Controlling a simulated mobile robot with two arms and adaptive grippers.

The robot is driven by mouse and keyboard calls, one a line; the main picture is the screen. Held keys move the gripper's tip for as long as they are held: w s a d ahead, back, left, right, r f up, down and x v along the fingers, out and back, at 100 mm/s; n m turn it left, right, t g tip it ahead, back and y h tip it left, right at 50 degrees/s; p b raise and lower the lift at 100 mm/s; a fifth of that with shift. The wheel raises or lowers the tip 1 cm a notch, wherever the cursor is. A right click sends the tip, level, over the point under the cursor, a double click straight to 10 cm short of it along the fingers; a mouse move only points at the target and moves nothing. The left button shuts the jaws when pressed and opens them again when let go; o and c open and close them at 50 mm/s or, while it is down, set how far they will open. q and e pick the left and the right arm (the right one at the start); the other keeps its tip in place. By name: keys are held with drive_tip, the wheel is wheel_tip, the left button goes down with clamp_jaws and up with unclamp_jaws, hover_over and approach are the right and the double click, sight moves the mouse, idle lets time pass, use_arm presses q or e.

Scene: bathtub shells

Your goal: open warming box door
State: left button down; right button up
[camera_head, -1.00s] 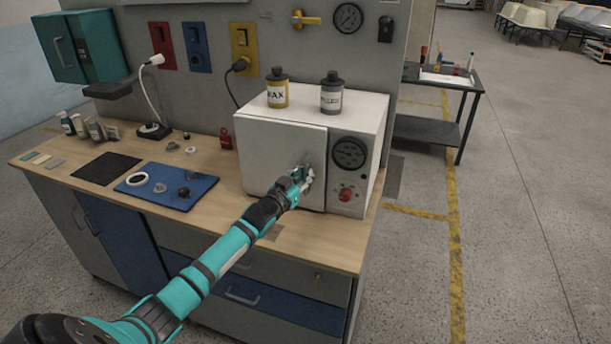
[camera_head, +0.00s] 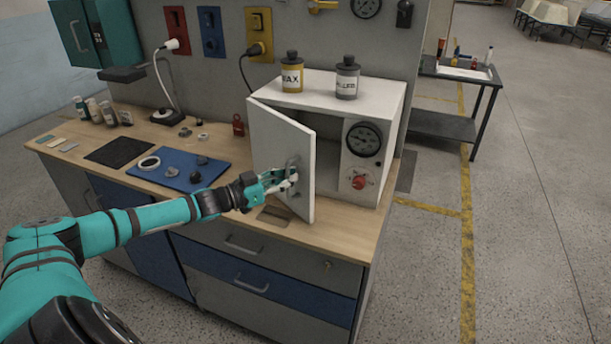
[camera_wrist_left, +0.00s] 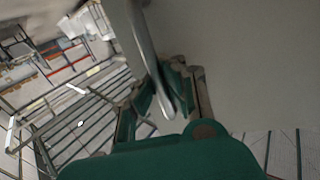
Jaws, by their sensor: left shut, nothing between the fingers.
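The white warming box (camera_head: 368,98) stands on the workbench. Its door (camera_head: 272,138) is partly open, swung outward on its left side, and a dark gap shows between its right edge and the box. My left gripper (camera_head: 291,181) is at the grey handle (camera_head: 293,165) on the door's outer face. Its fingers are shut, with nothing gripped between them. In the left wrist view the curved handle (camera_wrist_left: 150,60) passes close by the fingers (camera_wrist_left: 165,92); whether they touch is hard to tell. The box inside is mostly hidden by the door. My right gripper is not in view.
A WAX bottle (camera_head: 292,75) and a grey-labelled bottle (camera_head: 347,80) stand on the box. The gauge (camera_head: 364,139) and red knob (camera_head: 358,182) are on its front right. A blue mat (camera_head: 212,172) with small parts lies left of the door.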

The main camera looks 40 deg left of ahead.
use_arm(q)
drive_tip(key=s+a+m+g+h+b, duration=0.3)
drive_tip(key=s+a+m+h+b, duration=0.1)
drive_tip(key=s+a+h+b, duration=0.1)
drive_tip(key=s+b, duration=0.1)
drive_tip(key=s, duration=0.1)
drive_tip(key=shift+s+a+f+g+h, duration=0.25)
drive_tip(key=shift+s+f+g+h, duration=0.05)
drive_tip(key=shift+s+f+g, duration=0.1)
drive_tip(key=c, duration=2)
unclamp_jaws()
drive_tip(key=shift+m+g+h, duration=0.6)
drive_tip(key=shift+m+g, duration=0.2)
drive_tip(key=v, duration=0.1)
drive_tip(key=b+v, duration=0.1)
drive_tip(key=v, duration=0.1)
drive_tip(key=b+v, duration=0.1)
drive_tip(key=v, duration=0.1)
drive_tip(key=shift+s+a+r, duration=0.1)
drive_tip(key=shift+s+r, duration=0.15)
drive_tip(key=shift+r, duration=0.1)
drive_tip(key=shift+c, duration=0.2)
drive_tip(key=o, duration=0.4)
drive_tip(key=shift+a, duration=0.15)
drive_tip(key=shift+o, duration=1.3)
drive_tip(key=v, duration=1.1)
drive_tip(key=shift+s+a, duration=0.2)
drive_tip(key=shift+s, duration=0.05)
